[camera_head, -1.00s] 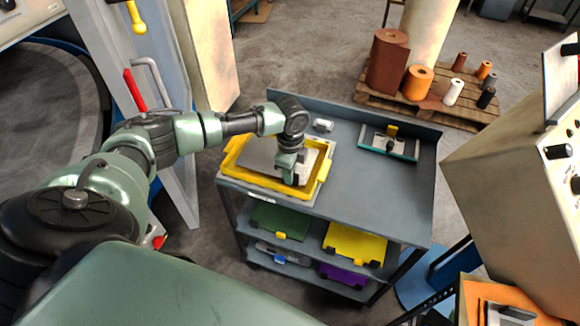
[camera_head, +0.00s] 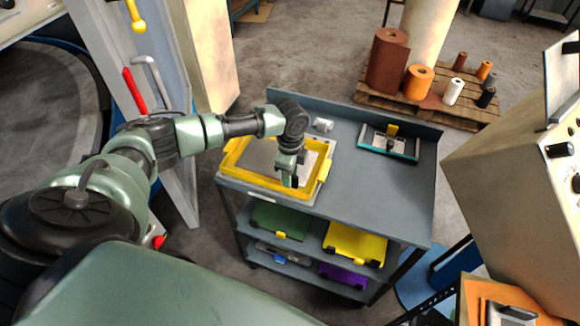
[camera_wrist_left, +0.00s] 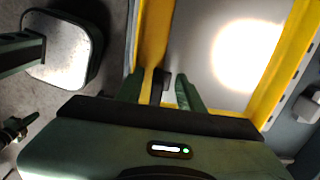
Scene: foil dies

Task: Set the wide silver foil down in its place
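A flat silver sheet, which I take for the wide silver foil (camera_head: 262,157), lies inside a yellow rectangular frame (camera_head: 270,186) at the left end of the grey cart top. It also shows in the left wrist view (camera_wrist_left: 205,75) with a bright glare, bordered by yellow bars (camera_wrist_left: 152,42). My left gripper (camera_head: 290,182) is low over the frame's front right part. In the left wrist view its fingers (camera_wrist_left: 160,93) are apart. A small dark piece (camera_wrist_left: 163,80) shows between them, with gaps on both sides. I cannot tell whether the fingers touch the frame. My right gripper is not in view.
A teal-edged tray (camera_head: 388,145) with a yellow block lies at the back right of the cart top (camera_head: 375,195). A small white item (camera_head: 323,125) sits behind the frame. Lower shelves hold a green (camera_head: 280,219) and a yellow plate (camera_head: 354,243). The cart's right half is mostly clear.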

